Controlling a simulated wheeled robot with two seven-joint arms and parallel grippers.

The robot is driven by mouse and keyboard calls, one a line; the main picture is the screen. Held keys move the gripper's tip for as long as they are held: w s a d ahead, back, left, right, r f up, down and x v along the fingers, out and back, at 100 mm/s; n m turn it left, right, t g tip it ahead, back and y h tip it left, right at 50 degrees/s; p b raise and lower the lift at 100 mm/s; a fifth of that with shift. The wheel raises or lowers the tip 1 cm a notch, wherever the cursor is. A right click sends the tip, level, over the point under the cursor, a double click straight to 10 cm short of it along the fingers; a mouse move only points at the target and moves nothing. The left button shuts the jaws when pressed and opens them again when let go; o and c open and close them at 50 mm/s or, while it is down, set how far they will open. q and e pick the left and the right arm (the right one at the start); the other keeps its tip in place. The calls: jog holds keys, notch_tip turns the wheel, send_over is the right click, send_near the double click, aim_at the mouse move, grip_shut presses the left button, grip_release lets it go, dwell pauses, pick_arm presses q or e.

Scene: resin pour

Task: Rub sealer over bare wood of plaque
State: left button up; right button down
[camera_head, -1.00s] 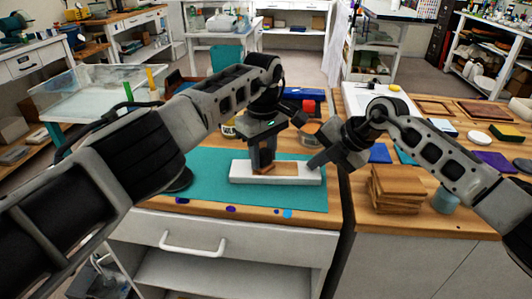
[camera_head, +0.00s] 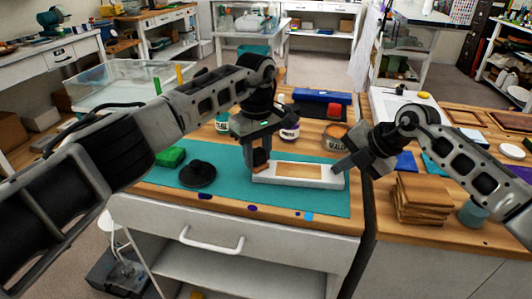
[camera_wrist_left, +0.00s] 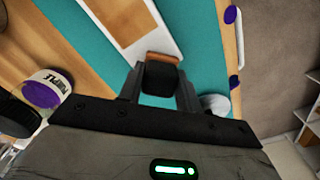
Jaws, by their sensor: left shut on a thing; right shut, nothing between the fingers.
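The white plaque (camera_head: 318,181) lies flat on the teal mat, with a tan bare-wood panel (camera_head: 298,171) in its middle. In the left wrist view the plaque (camera_wrist_left: 157,32) shows in part at the top. My left gripper (camera_head: 258,163) is shut on a dark block with a brown edge (camera_wrist_left: 161,58), at the plaque's left end; I cannot tell whether the block touches it. My right gripper (camera_head: 340,172) is shut and empty against or very near the plaque's right end. A can labelled as sealer (camera_head: 334,143) stands behind the plaque.
A green block (camera_head: 170,157) and a black round object (camera_head: 198,173) lie left. A purple-labelled tub (camera_head: 290,131) stands behind. Stacked wooden boards (camera_head: 420,198) stand right.

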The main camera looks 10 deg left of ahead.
pick_arm(q)
jog(key=shift+a, duration=1.95)
jog(key=shift+s+d+f, duration=0.1)
jog(key=shift+d+f, duration=0.05)
jog(key=shift+d, duration=5.95)
jog(key=shift+a, duration=2.6)
jog(key=shift+a+f, duration=0.15)
jog(key=shift+a, duration=1.6)
jog(key=shift+a+f, duration=0.15)
jog(key=shift+a, duration=1.6)
jog(key=shift+f, duration=0.1)
